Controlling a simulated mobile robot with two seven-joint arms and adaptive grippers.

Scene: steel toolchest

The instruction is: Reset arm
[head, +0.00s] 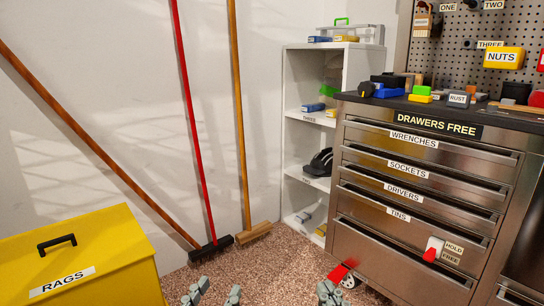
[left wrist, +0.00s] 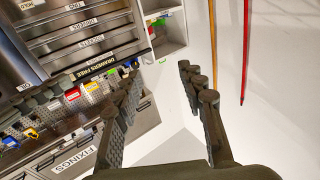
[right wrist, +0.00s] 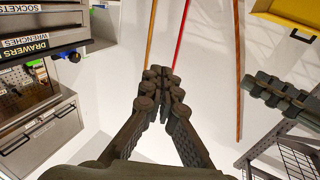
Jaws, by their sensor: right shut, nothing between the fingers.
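My left gripper (head: 213,293) is at the bottom edge of the head view, above the speckled floor, its two fingers apart. In the left wrist view (left wrist: 160,82) its fingers are spread wide with nothing between them. My right gripper (head: 329,292) is at the bottom of the head view, further right, in front of the steel toolchest (head: 385,262). In the right wrist view (right wrist: 160,88) its fingertips meet with nothing between them. The left gripper's fingers also show at the right of that view. Most of both arms is hidden.
A yellow rags bin (head: 90,275) stands at left. Brooms, one with a red handle (head: 190,110), lean on the white wall. A white shelf (head: 294,140) stands beside the toolchest, whose drawers look shut. A red-handled hold/free switch (head: 432,250) is on its front. Small items crowd its top.

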